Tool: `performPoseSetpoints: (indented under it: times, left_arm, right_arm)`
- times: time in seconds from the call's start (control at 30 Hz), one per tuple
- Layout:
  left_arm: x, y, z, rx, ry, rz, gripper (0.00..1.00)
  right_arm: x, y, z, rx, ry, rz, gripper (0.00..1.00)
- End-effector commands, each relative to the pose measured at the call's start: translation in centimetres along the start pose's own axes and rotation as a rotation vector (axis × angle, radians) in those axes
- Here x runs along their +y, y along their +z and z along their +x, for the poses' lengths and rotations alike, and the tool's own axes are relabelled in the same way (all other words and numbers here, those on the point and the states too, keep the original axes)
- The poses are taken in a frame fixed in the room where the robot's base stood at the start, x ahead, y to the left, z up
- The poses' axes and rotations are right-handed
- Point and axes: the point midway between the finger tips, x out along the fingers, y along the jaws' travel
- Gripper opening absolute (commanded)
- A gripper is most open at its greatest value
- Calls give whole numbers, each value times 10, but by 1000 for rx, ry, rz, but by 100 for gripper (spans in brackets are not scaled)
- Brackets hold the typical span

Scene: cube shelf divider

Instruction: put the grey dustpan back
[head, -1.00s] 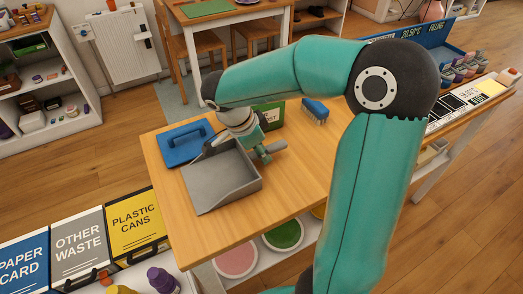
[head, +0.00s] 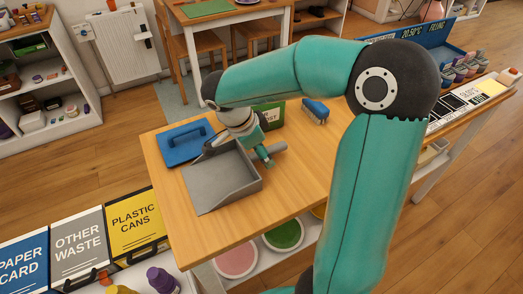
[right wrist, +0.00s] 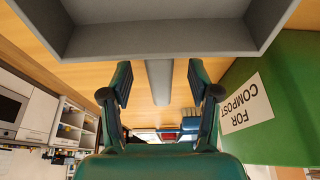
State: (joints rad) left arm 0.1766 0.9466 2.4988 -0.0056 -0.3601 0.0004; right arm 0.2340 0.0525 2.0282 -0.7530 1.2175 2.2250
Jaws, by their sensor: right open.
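The grey dustpan (head: 222,182) lies on the wooden table, its open tray towards the front left. My right gripper (head: 264,154) is low beside the dustpan's back wall. In the right wrist view the dustpan's tray (right wrist: 165,40) fills the top, and its grey handle (right wrist: 159,85) runs between the two open fingers of my right gripper (right wrist: 159,72). I see a gap on both sides of the handle. In the head view my wrist and fingers hide most of the handle. My left gripper is not in view.
A blue flat piece with a handle (head: 187,142) lies close behind the dustpan. A green compost box (head: 269,116) stands close behind my gripper, and a blue brush (head: 316,110) lies to its right. The table (head: 290,185) is clear right of the dustpan.

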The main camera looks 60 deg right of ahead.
Motion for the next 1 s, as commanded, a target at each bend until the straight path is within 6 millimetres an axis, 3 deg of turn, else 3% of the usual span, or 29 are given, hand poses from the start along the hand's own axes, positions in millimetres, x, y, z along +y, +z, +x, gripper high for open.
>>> performPoseSetpoints:
  times: [0.37,1.0]
  left_arm:
    - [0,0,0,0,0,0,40]
    - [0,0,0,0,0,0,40]
  right_arm:
    - [0,0,-1,0,0,0,66]
    - [0,0,-33,0,-2,0,66]
